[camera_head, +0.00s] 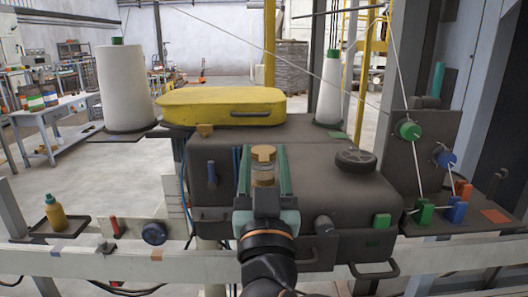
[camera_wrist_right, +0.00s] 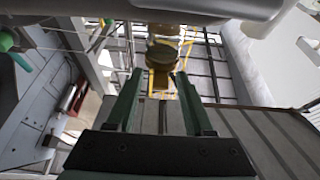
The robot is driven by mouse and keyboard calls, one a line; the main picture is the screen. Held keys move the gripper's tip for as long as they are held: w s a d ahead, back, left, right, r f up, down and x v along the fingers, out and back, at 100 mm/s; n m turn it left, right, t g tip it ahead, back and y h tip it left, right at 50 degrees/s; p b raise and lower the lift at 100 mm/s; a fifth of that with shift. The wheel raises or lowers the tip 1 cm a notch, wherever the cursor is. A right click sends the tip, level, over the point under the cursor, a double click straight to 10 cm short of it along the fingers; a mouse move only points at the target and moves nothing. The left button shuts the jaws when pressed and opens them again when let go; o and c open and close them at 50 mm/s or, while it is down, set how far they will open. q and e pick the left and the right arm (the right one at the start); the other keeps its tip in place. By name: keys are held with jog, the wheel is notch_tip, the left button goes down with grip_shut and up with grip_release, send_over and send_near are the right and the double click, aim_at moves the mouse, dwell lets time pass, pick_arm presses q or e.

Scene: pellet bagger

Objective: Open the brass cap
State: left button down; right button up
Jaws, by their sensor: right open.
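The brass cap (camera_head: 264,151) sits on top of a small clear glass cup (camera_head: 263,174) on the front of the dark machine. In the right wrist view a brass-coloured round part (camera_wrist_right: 160,54), which looks like the cap, shows just beyond the fingertips. My right gripper (camera_head: 264,154) is open, with one green finger on each side of the cup and cap in the head view. The wrist view (camera_wrist_right: 158,75) shows the fingers apart with nothing held between them. Whether either finger touches the cap cannot be told. My left gripper is not in view.
A yellow cover (camera_head: 220,103) lies on the machine behind. A black handwheel (camera_head: 356,160) is to the right. A white thread cone (camera_head: 125,88) stands at the left, another (camera_head: 329,92) at the back. A pale rail (camera_head: 130,262) crosses in front.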

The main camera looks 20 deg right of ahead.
jog(key=shift+w, duration=0.2)
jog(key=shift+c, duration=0.2)
jog(key=c, duration=0.8)
jog(key=shift+f, duration=0.1)
dwell(0.7)
